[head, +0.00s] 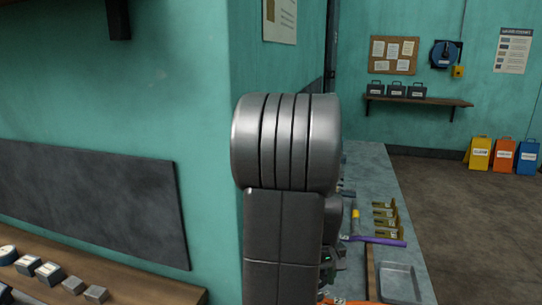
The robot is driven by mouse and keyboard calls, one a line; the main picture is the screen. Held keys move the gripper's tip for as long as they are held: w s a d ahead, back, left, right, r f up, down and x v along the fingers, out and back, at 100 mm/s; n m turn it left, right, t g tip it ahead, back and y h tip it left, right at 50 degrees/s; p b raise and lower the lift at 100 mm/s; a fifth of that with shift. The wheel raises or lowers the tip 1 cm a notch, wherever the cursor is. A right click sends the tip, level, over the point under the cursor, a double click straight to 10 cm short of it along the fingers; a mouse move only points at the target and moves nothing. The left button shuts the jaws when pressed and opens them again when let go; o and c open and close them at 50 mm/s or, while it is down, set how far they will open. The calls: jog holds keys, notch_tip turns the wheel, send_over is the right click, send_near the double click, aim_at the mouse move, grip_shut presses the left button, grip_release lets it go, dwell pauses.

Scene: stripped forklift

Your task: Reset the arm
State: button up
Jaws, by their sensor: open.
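My own grey arm (285,190) stands upright in the middle of the head view, with a ribbed silver joint at its top. My gripper (333,268) shows only in part, as a small dark shape at the right edge of the arm link, above the bench. The link hides the rest of it. It is open, and I see nothing held in it.
The grey workbench (372,165) behind my arm bears a purple-handled tool (377,240), several brass-coloured brackets (385,217) and a metal tray (400,283). A wooden shelf (45,270) with small blocks is at left. Open floor (470,225) lies at right.

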notch_tip(320, 180, down, 4)
jog(key=shift+r, duration=0.1)
jog(key=shift+r, duration=0.1)
dwell(0.3)
